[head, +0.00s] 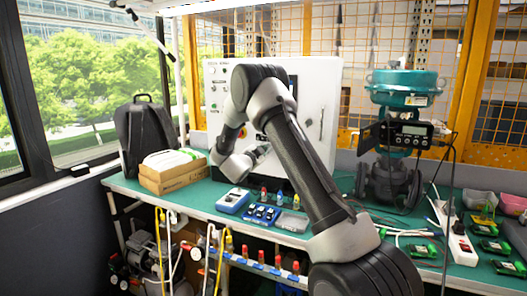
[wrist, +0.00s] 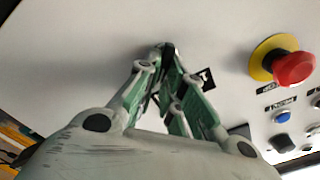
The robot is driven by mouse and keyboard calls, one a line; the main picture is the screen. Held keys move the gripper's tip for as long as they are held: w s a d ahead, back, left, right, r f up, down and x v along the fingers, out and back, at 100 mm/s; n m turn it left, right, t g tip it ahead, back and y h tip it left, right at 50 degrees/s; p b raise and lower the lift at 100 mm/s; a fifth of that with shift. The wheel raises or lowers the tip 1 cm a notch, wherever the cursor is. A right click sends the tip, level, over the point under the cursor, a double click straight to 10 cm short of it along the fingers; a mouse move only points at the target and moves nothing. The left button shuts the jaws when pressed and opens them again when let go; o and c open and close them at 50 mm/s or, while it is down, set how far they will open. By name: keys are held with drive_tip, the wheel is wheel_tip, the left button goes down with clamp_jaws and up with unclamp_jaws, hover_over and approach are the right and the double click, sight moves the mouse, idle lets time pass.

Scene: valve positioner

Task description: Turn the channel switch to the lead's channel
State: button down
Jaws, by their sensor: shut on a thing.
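The white control panel (head: 218,72) stands upright at the back of the bench; its pale face also fills the wrist view (wrist: 60,45). My gripper (wrist: 166,52) reaches up to this face, with its green-sided fingers closed together at the tips. They are shut on a small dark part, which I take to be the channel switch knob; the fingers hide most of it, so its pointing direction cannot be read. A small black label (wrist: 207,79) with a white mark sits just right of the fingers. In the head view my arm hides the fingertips. I cannot tell which channel the lead is on.
A red emergency button (wrist: 294,68) on a yellow ring, a blue button (wrist: 283,116) and black switches lie right of my gripper. On the bench are a blue-edged meter (head: 233,200), a cardboard box (head: 172,178) and a teal valve actuator (head: 404,85).

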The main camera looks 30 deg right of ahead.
drive_tip(key=c, duration=1.5)
unclamp_jaws()
drive_tip(key=shift+c, duration=0.2)
drive_tip(key=v, duration=1.2)
